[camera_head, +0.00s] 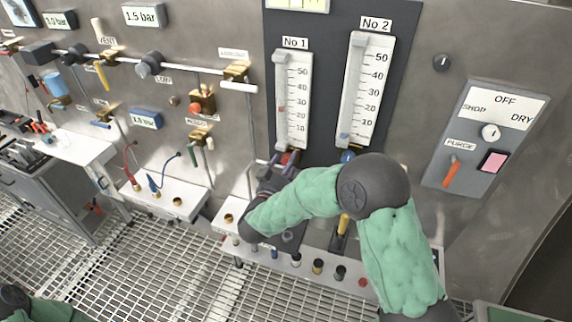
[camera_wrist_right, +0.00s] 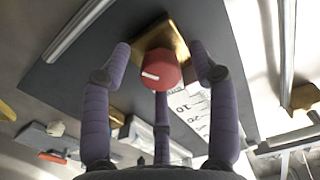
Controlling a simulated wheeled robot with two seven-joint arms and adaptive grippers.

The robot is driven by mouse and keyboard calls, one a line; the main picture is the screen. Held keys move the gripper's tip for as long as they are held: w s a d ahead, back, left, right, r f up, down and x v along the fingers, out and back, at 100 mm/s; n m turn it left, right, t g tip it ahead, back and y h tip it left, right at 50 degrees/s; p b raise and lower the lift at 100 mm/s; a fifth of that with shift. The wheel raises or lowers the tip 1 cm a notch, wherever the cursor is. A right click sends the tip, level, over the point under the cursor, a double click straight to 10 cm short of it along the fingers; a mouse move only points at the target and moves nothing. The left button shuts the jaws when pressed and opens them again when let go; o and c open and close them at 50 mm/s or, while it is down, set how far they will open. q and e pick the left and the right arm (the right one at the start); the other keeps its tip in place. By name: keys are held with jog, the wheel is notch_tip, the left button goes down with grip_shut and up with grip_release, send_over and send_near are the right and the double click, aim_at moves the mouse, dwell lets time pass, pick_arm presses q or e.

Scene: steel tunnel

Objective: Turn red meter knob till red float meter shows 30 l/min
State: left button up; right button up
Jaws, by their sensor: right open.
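The No 1 float meter (camera_head: 293,98) is a white scale on a dark panel. Its red float (camera_head: 282,109) sits between the 20 and 30 marks. The red knob (camera_head: 288,157) is below it, partly hidden by my right gripper (camera_head: 275,167). In the right wrist view, the red knob (camera_wrist_right: 160,68) has a white line on its face and a brass block behind it. The purple fingers of my right gripper (camera_wrist_right: 161,60) are open around the knob, with visible gaps at both sides; whether the middle finger touches it is unclear. My left gripper is out of view.
The No 2 meter (camera_head: 367,88) stands to the right, with a blue float and a blue knob (camera_head: 348,156) close to my right arm. A white ledge (camera_head: 226,219) with fittings lies below. A switch box (camera_head: 486,137) is further right.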

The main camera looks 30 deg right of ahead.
jog(key=c, duration=1.1)
jog(key=m+b, duration=0.4)
jog(key=shift+a+f+m, duration=0.1)
jog(key=shift+f+m, duration=0.05)
jog(key=shift+m, duration=0.25)
jog(key=shift+c, duration=0.2)
jog(key=o, duration=1)
jog(key=shift+o, duration=0.7)
jog(key=v, duration=1.2)
